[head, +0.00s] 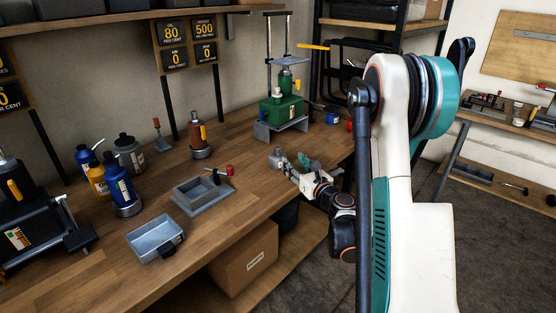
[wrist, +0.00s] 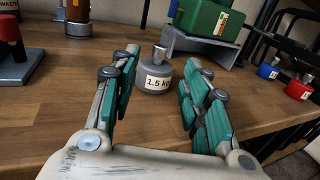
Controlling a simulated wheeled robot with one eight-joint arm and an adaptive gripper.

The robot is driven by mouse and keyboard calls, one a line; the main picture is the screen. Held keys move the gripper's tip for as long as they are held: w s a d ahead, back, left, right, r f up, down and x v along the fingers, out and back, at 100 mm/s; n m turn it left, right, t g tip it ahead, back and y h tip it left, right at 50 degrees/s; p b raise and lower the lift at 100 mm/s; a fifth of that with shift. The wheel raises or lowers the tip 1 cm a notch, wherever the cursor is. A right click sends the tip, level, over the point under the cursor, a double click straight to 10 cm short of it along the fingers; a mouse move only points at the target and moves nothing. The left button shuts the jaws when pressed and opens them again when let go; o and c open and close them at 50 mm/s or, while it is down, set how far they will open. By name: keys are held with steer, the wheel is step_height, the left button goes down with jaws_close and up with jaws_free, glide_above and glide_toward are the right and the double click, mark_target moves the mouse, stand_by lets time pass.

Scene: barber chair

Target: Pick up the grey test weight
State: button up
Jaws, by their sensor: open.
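The grey test weight (wrist: 154,75) stands upright on the wooden workbench, with a knob on top and a label reading 1.5 kg. In the wrist view it sits beyond my open fingers, between them in the picture and closer to the left finger. My gripper (wrist: 165,80) is open and empty, with teal pads on both fingers. In the head view the weight (head: 278,157) shows just past the tips of my gripper (head: 293,165), near the bench's front edge. I cannot tell the exact gap between the fingertips and the weight.
A green machine (head: 281,110) on a grey stand (wrist: 200,46) is behind the weight. Bottles, including a blue one (head: 119,183), stand farther left. Small blue and red containers (wrist: 268,67) are at right.

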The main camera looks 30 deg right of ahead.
mark_target(279, 149)
steer(key=w, duration=0.7)
steer(key=shift+f+p, duration=0.1)
steer(key=shift+p, duration=0.2)
steer(key=shift+w+d+f+b, duration=0.1)
steer(key=shift+w+b, duration=0.5)
steer(key=shift+w, duration=0.95)
steer(key=shift+w+d+f+b, duration=0.1)
steer(key=shift+w+b, duration=0.5)
steer(key=shift+w, duration=0.9)
jaws_close()
